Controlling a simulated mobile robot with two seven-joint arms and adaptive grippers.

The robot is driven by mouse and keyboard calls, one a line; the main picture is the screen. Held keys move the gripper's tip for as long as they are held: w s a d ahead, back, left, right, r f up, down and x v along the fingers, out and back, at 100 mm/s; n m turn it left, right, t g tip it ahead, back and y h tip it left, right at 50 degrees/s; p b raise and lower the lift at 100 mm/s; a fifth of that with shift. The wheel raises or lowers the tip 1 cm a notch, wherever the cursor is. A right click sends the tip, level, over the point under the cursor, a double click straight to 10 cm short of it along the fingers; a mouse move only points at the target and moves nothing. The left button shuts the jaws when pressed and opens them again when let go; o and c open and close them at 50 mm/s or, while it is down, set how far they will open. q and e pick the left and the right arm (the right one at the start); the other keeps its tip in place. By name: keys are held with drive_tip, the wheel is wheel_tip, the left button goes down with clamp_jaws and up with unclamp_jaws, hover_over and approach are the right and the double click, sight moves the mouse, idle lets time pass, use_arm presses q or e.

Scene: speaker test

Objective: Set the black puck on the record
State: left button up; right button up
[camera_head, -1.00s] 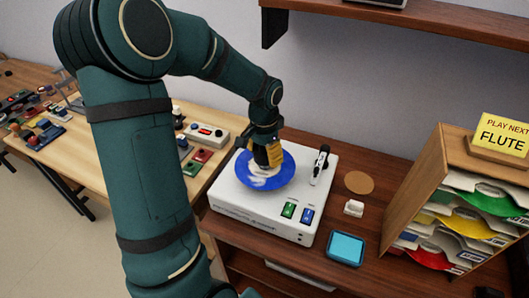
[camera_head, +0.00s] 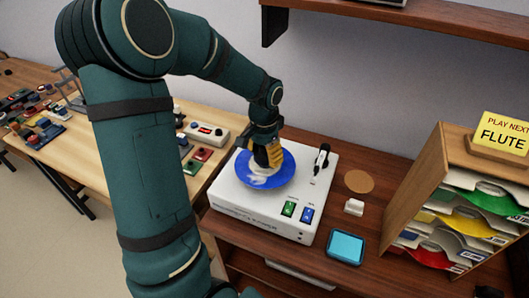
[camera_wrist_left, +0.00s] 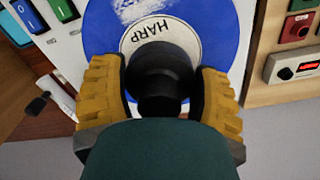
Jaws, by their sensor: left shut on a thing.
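The black puck (camera_wrist_left: 160,78) is between the two yellow fingers of my left gripper (camera_wrist_left: 160,95) in the left wrist view. The gripper is shut on it. The blue record (camera_head: 270,172), with a white label reading HARP (camera_wrist_left: 150,32), lies on the white record player (camera_head: 240,201). The puck is over the label's middle; I cannot tell if it touches. My right gripper is not in view.
The tonearm (camera_head: 321,160) stands right of the record. Green (camera_head: 289,209) and blue (camera_head: 307,214) switches sit at the player's front. A wooden rack (camera_head: 440,190) with coloured sleeves and a PLAY NEXT FLUTE sign (camera_head: 504,133) stands at right. A brown disc (camera_head: 359,181) lies between.

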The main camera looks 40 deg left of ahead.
use_arm(q)
drive_tip(key=shift+f+b, duration=0.8)
drive_tip(key=shift+f, duration=0.35)
idle(0.5)
drive_tip(key=o, duration=1.4)
drive_tip(key=shift+r, duration=0.1)
drive_tip(key=shift+r+p, duration=2.05)
drive_tip(key=shift+r, duration=0.35)
